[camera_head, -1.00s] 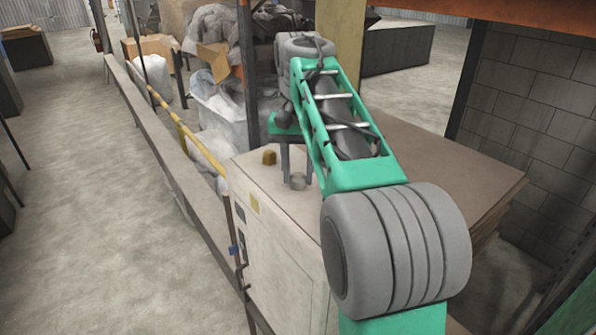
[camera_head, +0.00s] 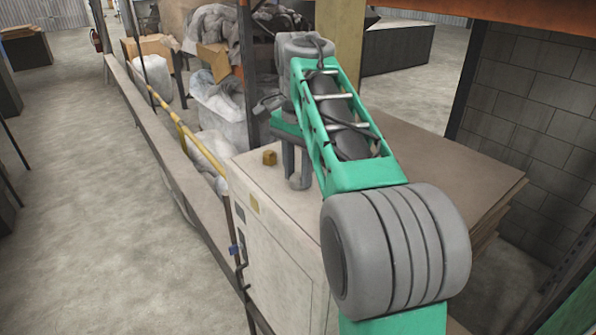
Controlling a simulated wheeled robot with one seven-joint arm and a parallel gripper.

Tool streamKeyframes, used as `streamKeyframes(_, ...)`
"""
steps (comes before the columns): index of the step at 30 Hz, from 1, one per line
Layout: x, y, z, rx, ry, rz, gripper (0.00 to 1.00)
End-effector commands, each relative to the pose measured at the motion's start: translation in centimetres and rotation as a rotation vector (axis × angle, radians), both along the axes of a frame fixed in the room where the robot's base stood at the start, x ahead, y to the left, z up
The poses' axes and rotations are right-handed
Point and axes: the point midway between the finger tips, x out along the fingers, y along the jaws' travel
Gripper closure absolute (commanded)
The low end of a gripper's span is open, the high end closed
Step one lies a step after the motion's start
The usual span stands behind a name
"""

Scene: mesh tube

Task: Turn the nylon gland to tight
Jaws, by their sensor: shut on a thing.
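My gripper (camera_head: 298,178) points down at the top of the pale cabinet (camera_head: 262,193), near its front edge. Its two grey fingers are shut around a small grey piece low between them, which I take to be the nylon gland. The fingers hide most of the gland, so I cannot tell how far it is turned or whether it sits flush. My green arm covers the cabinet top to the right of the gripper.
A small brass-coloured block (camera_head: 269,158) stands on the cabinet top just left of the gripper. A yellow rail (camera_head: 205,152) runs along the left. Brown boards (camera_head: 455,185) lie on the right. A dark upright post (camera_head: 247,75) stands behind the gripper.

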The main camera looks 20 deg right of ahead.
Motion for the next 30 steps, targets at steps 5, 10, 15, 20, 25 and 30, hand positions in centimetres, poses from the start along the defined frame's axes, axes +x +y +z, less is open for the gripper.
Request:
streamKeyframes(5, 0.04, -0.02, 0.16, -0.001, -0.005, -0.008, 1.0)
streamKeyframes(10, 0.04, -0.03, 0.17, -0.001, -0.005, -0.008, 1.0)
streamKeyframes(15, 0.02, -0.02, 0.14, -0.001, -0.004, -0.007, 0.58)
streamKeyframes(20, 0.02, -0.01, 0.08, 0.0, -0.002, -0.006, 0.45)
streamKeyframes(25, 0.0, -0.01, 0.05, 0.0, -0.001, -0.006, 0.45)
streamKeyframes(30, 0.1, -0.03, 0.87, -0.001, -0.005, -0.006, 0.45)
